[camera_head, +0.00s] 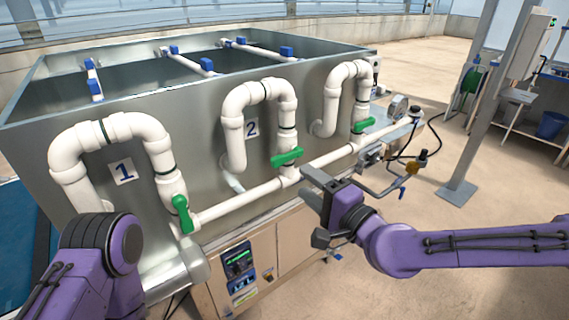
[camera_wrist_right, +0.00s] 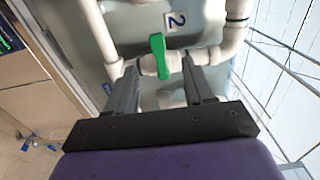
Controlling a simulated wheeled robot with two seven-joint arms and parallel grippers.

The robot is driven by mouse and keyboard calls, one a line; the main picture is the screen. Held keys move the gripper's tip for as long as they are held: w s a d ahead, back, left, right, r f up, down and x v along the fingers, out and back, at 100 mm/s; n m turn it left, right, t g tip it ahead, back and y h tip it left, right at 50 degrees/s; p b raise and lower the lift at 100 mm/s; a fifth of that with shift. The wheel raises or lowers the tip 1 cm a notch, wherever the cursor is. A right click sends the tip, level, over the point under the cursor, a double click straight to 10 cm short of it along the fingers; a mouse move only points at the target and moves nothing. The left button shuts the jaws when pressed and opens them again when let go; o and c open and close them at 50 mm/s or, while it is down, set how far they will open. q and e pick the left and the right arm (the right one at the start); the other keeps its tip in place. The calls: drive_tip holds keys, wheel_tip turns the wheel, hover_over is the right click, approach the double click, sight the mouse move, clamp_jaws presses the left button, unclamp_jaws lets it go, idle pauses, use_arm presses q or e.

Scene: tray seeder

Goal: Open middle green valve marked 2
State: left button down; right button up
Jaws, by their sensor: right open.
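The middle green valve (camera_head: 287,157) is on the white pipe below the label marked 2 (camera_head: 252,128). Its handle lies crosswise to the upright pipe. My right gripper (camera_head: 304,181) is open just below and to the right of it in the head view. In the right wrist view the green handle (camera_wrist_right: 158,52) appears between the two open fingertips (camera_wrist_right: 159,70), with no visible grip on it. Whether the fingers touch the valve or pipe cannot be told. My left arm shows at lower left; its gripper does not show.
A green valve by label 1 (camera_head: 181,213) has its handle roughly along its pipe. Another green valve (camera_head: 364,125) at right lies crosswise. A gauge (camera_head: 398,107) and fittings stand right of the metal tank (camera_head: 200,150).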

sight(279, 163)
drive_tip(key=p+x, duration=0.1)
drive_tip(key=x, duration=0.8)
drive_tip(key=shift+f+p, duration=0.15)
drive_tip(key=shift+p, duration=0.25)
drive_tip(key=shift+c, duration=0.3)
clamp_jaws()
